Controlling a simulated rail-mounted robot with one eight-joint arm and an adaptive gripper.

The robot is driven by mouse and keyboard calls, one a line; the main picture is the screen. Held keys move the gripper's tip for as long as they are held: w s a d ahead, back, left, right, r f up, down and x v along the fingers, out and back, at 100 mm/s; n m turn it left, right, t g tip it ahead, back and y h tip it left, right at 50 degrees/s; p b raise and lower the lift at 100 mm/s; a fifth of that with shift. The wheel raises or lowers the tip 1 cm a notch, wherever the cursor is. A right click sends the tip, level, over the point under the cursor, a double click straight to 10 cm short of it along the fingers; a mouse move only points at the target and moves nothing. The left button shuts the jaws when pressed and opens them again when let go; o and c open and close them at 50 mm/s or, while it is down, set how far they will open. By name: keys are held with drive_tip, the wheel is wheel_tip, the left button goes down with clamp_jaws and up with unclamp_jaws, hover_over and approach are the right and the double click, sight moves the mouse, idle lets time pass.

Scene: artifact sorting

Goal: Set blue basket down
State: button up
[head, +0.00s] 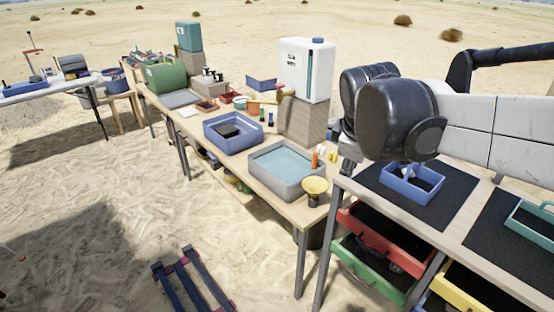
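A blue basket (428,198) is on the black mat of the right-hand table, with something dark inside it. My gripper (408,171) is at the basket's back-left part, pointing down under my large dark wrist. Only small grey finger parts show, and the wrist hides the rest. I cannot tell whether the fingers are shut on the basket's wall, or whether its base touches the mat. Another blue basket (216,143) with a dark item in it stands on the long middle table.
A teal tray (528,230) lies on the right mat. Red (356,222), green (352,262) and yellow (457,288) drawers stick out below.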

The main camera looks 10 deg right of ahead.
drive_tip(key=s+a+f+m+t+y, duration=0.2)
drive_tip(key=s+a+f+m, duration=0.2)
drive_tip(key=s+a+m, duration=0.5)
drive_tip(key=s, duration=0.2)
drive_tip(key=shift+s+f+t, duration=0.3)
drive_tip(key=shift+s+f, duration=0.1)
drive_tip(key=shift+a+f, duration=0.1)
wheel_tip(320, 180, down, 2)
drive_tip(key=shift+b, duration=1.05)
